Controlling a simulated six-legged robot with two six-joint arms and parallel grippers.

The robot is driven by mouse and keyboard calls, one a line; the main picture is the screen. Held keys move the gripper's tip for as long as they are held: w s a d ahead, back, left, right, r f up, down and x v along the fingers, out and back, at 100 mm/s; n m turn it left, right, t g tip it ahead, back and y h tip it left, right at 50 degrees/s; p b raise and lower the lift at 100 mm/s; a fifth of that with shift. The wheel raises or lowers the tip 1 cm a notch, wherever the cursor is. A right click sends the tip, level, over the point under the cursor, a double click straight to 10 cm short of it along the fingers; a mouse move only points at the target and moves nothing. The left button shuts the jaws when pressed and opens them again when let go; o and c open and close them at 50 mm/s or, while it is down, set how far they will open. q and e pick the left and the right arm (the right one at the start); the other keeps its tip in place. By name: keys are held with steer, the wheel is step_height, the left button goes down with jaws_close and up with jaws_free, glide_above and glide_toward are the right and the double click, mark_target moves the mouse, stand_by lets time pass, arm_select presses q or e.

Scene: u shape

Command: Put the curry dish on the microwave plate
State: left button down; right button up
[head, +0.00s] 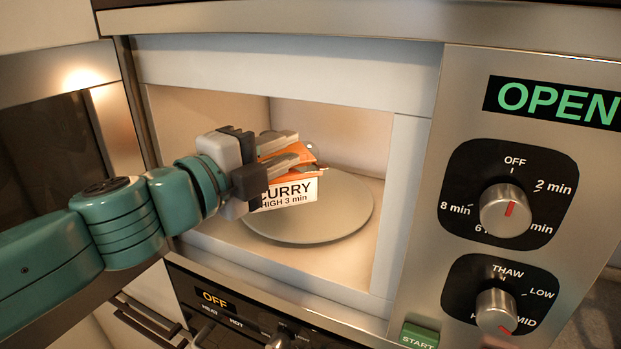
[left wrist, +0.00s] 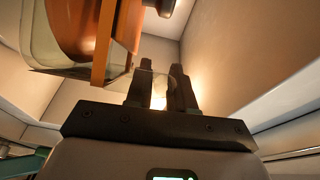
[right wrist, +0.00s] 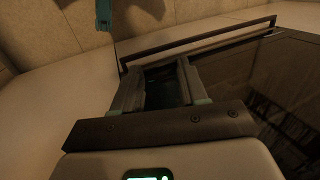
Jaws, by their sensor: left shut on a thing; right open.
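The curry dish (head: 292,190) is an orange and white box-like dish labelled "CURRY HIGH 3 min". My left gripper (head: 290,152) is shut on it inside the open microwave. The dish is over the left part of the round grey microwave plate (head: 335,219); I cannot tell whether it touches the plate. In the left wrist view the dish (left wrist: 100,35) shows at the upper left, with a clear rim, beside the fingers (left wrist: 162,85). My right gripper (right wrist: 155,85) is open and empty in the right wrist view, and is not in the head view.
The microwave door (head: 60,130) stands open at the left, behind my left arm. A control panel with two knobs (head: 506,210) and a green START button (head: 419,337) is at the right. Another panel (head: 230,310) reading OFF is below. The plate's right side is clear.

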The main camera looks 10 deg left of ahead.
arm_select(q)
glide_above(305, 170)
steer(key=s, duration=0.1)
steer(key=shift+d+r, duration=0.15)
steer(key=f+b, duration=0.2)
steer(key=w+f+b, duration=0.1)
steer(key=f+b, duration=0.1)
steer(key=f, duration=0.1)
steer(key=f+b, duration=0.2)
steer(key=shift+w+d+f+b, duration=0.15)
steer(key=shift+w+f+b, duration=0.05)
steer(key=shift+w+b, duration=0.1)
steer(key=shift+w+r, duration=0.1)
steer(key=shift+w, duration=0.1)
steer(key=shift+s, duration=0.1)
steer(key=c, duration=1)
jaws_free()
steer(key=shift+f, duration=0.2)
